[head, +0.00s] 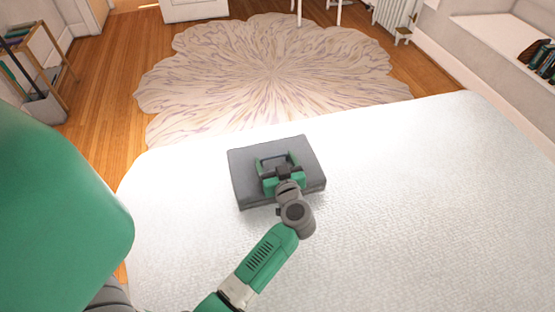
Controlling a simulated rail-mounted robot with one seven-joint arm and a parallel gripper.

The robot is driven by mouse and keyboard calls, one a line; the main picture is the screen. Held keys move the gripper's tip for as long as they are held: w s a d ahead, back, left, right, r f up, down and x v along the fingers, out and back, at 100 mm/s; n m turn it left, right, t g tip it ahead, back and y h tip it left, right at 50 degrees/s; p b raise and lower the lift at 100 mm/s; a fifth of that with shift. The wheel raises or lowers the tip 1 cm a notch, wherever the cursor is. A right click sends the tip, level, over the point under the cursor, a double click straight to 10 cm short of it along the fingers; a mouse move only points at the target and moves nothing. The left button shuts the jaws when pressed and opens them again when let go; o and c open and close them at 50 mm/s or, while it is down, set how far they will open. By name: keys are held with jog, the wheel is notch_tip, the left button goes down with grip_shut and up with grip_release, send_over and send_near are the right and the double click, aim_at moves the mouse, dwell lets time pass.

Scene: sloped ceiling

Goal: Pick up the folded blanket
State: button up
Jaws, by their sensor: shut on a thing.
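The folded blanket (306,153) is a grey, thick, square-shaped bundle in the head view. It is at the far edge of the white bed-like surface (400,200), left of the picture's middle. My gripper (273,160) is over the middle of the blanket and is shut on it. My green and grey arm reaches up to it from the bottom of the picture. The gripper hides the middle of the blanket, and the exact grip of the fingertips is hard to see. I cannot tell whether the blanket is lifted or rests on the surface.
Beyond the white surface lies a scalloped patterned rug (270,70) on a wooden floor (115,100). A wooden shelf (45,60) stands at the left. A radiator (396,14) and a recess with books (541,57) are at the right. The white surface right of the blanket is clear.

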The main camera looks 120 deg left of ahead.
jog(key=p, duration=0.2)
send_near(248, 190)
jog(key=s+a+r, duration=0.2)
jog(key=a, duration=0.1)
jog(key=shift+w+r, duration=0.1)
